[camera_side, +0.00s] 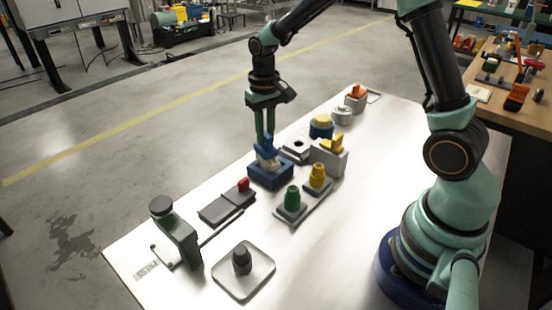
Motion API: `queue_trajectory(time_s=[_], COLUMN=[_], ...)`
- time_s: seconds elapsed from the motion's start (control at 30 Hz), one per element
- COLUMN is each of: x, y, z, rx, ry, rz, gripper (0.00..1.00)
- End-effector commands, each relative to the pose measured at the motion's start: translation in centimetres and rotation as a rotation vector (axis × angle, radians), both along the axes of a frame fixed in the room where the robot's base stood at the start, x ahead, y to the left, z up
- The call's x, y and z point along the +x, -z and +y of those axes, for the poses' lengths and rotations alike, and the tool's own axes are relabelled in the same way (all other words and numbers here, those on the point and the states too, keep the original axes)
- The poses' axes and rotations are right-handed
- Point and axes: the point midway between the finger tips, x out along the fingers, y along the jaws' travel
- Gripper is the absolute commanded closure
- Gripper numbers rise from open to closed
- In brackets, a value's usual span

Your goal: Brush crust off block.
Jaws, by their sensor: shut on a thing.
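My gripper (265,138) points down over the middle of the white table and is shut on the brush (266,150), which looks blue with a paler lower part. The brush is upright, directly over a low dark blue block (270,176). Its lower end seems to meet the top of this block, but I cannot tell whether it touches. Any crust on the block is too small to make out or hidden by the brush.
On the white table (340,220), a tray with green (292,198) and yellow knobs stands right of the block. A grey block with a yellow handle (332,146) is behind it. A dark plate with a red knob (243,185) and a green post (176,232) are at front left.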

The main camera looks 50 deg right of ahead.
Motion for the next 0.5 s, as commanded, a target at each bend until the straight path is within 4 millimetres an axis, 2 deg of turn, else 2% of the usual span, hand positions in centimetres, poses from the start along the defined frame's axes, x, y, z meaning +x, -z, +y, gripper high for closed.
queue_trajectory(time_s=[0.5], x=[0.0], y=[0.0], z=[-4.8], rx=[0.000], ry=[0.002], rz=[0.001], gripper=[1.00])
